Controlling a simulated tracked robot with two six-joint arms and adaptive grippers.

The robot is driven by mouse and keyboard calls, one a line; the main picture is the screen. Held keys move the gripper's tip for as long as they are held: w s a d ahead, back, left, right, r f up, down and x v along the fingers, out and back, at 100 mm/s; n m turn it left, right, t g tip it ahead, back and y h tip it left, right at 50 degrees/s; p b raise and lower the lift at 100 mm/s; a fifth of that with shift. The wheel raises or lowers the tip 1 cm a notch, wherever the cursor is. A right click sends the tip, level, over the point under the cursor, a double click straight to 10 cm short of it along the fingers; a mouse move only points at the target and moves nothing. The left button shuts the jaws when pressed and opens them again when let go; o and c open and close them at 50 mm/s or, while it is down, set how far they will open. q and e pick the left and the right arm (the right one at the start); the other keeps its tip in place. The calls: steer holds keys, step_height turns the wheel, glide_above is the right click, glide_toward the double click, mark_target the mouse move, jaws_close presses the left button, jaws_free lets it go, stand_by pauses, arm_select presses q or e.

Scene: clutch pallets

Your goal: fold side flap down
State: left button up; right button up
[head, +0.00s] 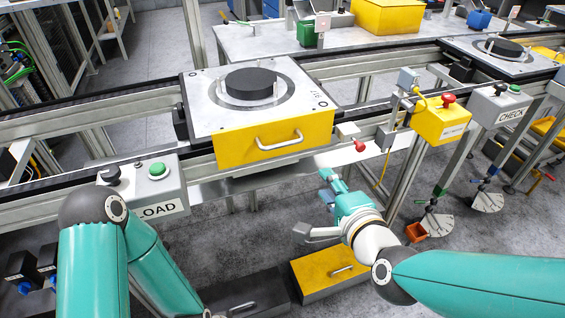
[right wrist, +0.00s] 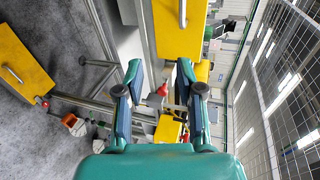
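The pallet (head: 205,110) sits on the conveyor with a black disc (head: 250,83) on its plate. A yellow side flap (head: 235,152) with a metal handle (head: 293,139) faces me, hanging down along the pallet's front. In the right wrist view the yellow panel (right wrist: 168,35) and its handle (right wrist: 182,12) show at the top, beyond the fingers. My right gripper (head: 314,204) is open and empty, below and right of the flap, apart from it. Its two spread fingers also show in the right wrist view (right wrist: 160,72). My left arm is folded at lower left; its gripper is out of view.
A red knob (head: 360,146) is on the rail right of the flap. A LOAD button box (head: 142,185) stands left of it, a yellow button box (head: 440,122) right. A yellow box with handle (head: 318,262) is low down. A second pallet (head: 475,50) is at upper right.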

mark_target(283, 146)
steer(key=s+a+r+y, duration=0.2)
steer(key=a+r, duration=0.1)
steer(key=shift+n, duration=0.4)
steer(key=x, duration=1.1)
steer(key=p+x, duration=0.1)
steer(key=x, duration=0.5)
steer(key=shift+w+d+f, duration=0.15)
steer(key=shift+d, duration=0.15)
arm_select(q)
steer(key=shift+f, duration=0.15)
arm_select(e)
jaws_close()
